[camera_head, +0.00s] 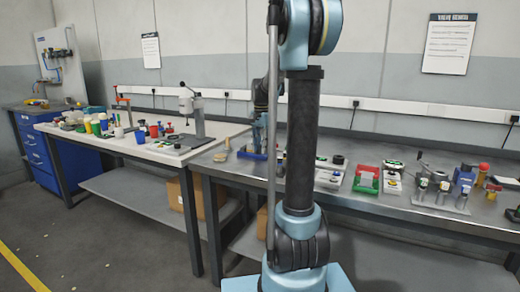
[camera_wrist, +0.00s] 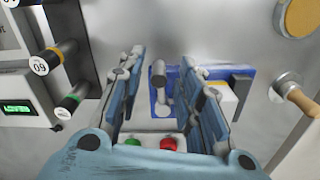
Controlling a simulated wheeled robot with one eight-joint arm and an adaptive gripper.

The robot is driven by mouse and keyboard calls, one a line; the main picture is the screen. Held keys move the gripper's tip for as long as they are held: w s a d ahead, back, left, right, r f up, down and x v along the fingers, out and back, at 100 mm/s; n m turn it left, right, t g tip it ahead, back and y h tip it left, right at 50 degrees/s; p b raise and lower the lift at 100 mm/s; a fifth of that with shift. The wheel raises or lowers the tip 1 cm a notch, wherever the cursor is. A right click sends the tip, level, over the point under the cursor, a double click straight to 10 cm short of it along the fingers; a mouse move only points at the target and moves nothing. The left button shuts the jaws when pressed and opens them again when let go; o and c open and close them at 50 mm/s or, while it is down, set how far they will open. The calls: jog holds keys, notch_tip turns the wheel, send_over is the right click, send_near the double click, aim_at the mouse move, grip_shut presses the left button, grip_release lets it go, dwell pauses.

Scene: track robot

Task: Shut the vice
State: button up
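The vice looks to be the blue body (camera_wrist: 207,74) with a grey metal lever or handle (camera_wrist: 158,72) in the wrist view. My gripper (camera_wrist: 161,62) is open, its two fingers apart on the left and right of the grey handle. I cannot tell whether either finger touches it. The right finger covers part of the blue body. How far the jaws are apart is not clear. In the head view, a low blue part (camera_head: 248,155), likely the same vice, shows on the grey bench beside my gripper (camera_head: 259,146). My own arm hides much of that spot.
A box with green and red buttons (camera_wrist: 150,142) lies low between my fingers in the wrist view. Dark knobs (camera_wrist: 52,57) stand at left and a wooden-handled tool (camera_wrist: 297,96) at right.

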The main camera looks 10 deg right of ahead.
jog(key=shift+f, duration=0.35)
jog(key=shift+c, duration=0.6)
grip_shut()
jog(key=shift+a, duration=0.1)
jog(key=shift+s+d+n, duration=0.1)
jog(key=shift+d+n, duration=0.2)
jog(key=shift+s+d+n, duration=0.2)
jog(key=shift+d+n, duration=0.25)
jog(key=shift+n, duration=0.45)
jog(key=d+n, duration=0.2)
jog(key=n, duration=0.1)
jog(key=shift+s+n, duration=0.15)
jog(key=shift+n, duration=0.15)
jog(key=d+n, duration=0.1)
jog(key=n, duration=0.1)
jog(key=d+n, duration=0.1)
jog(key=n, duration=0.1)
jog(key=shift+w+d+n, duration=0.15)
jog(key=shift+w+n, duration=0.05)
jog(key=shift+n, duration=0.1)
jog(key=shift+w+d+r+n, duration=0.1)
jog(key=shift+w+d+n, duration=0.2)
jog(key=shift+n, duration=0.5)
jog(key=shift+w+d+f+n, duration=0.15)
jog(key=shift+d+n, duration=0.25)
jog(key=shift+n, duration=0.4)
jog(key=shift+w+d+r+n, duration=0.15)
jog(key=shift+w+d+n, duration=0.2)
jog(key=shift+n, duration=0.45)
